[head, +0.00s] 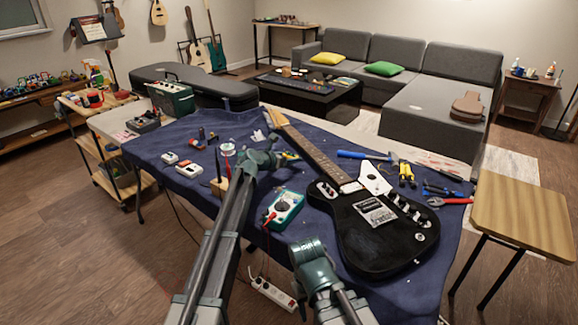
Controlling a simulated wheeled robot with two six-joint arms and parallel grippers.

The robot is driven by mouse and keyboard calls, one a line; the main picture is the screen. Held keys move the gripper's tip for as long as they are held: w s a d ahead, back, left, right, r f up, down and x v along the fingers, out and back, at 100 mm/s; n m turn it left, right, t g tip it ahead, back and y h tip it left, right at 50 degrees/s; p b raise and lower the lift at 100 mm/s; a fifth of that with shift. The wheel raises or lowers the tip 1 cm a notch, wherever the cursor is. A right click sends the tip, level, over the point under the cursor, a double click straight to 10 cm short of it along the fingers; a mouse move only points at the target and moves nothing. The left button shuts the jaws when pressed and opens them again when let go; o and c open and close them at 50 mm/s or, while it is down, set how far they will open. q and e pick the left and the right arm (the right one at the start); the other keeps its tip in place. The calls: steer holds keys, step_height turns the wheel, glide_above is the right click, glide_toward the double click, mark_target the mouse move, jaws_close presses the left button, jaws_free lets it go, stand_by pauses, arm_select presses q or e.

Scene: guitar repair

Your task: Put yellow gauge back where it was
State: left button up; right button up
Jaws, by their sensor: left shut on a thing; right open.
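My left gripper (278,155) is over the blue cloth, just left of the guitar neck. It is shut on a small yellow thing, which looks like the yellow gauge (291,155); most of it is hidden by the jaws. I cannot tell whether it touches the cloth. My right gripper (313,255) is lower in the picture, near the front edge of the table, left of the guitar body. It is open, with its fingertips hard to make out.
A black electric guitar (365,242) lies across the cloth-covered table (322,282). A green multimeter (285,208) is between my arms. A spool (228,149) is at left.

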arm_select(q)
step_height(320, 180, down, 2)
steer(key=shift+f+b, duration=0.2)
steer(key=shift+b, duration=0.5)
steer(key=shift+r, duration=0.15)
arm_select(e)
step_height(320, 180, down, 2)
arm_select(q)
steer(key=o, duration=1.5)
steer(key=shift+c, duration=0.2)
arm_select(e)
steer(key=shift+f, duration=0.15)
